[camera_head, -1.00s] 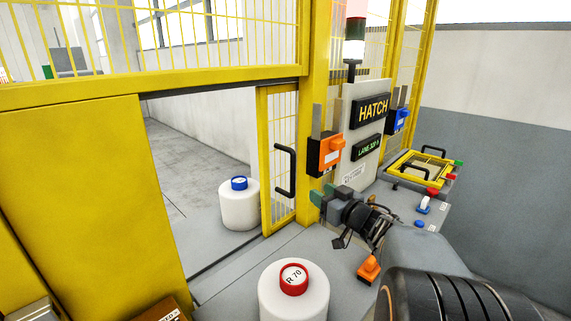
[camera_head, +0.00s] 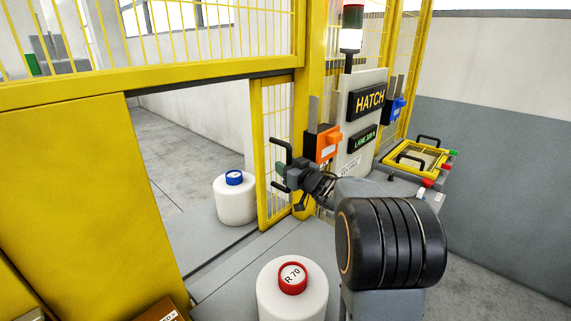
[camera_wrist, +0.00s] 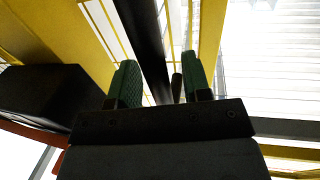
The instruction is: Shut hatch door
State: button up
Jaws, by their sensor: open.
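The hatch door (camera_head: 270,120) is a yellow-framed mesh panel. It stands at the right end of the opening, so the opening left of it is clear and the hatch is open. Its black bar handle (camera_head: 274,143) faces me; its lower part is hidden behind my gripper. My gripper (camera_head: 281,176), with green finger pads, is open at the handle. In the wrist view my gripper's pads (camera_wrist: 162,82) stand apart, and the black handle (camera_wrist: 146,45) runs up between them, closer to the left pad. I cannot tell whether they touch.
A white bobbin with a blue top (camera_head: 236,203) stands inside the opening. A white bobbin with a red top (camera_head: 292,292) stands on the near side. An orange latch box (camera_head: 323,146) is on the post just right of my gripper. The HATCH sign panel (camera_head: 367,103) stands behind.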

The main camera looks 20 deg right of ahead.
jog(key=shift+w+a, duration=0.15)
jog(key=shift+w, duration=0.3)
jog(key=shift+c, duration=0.2)
grip_shut()
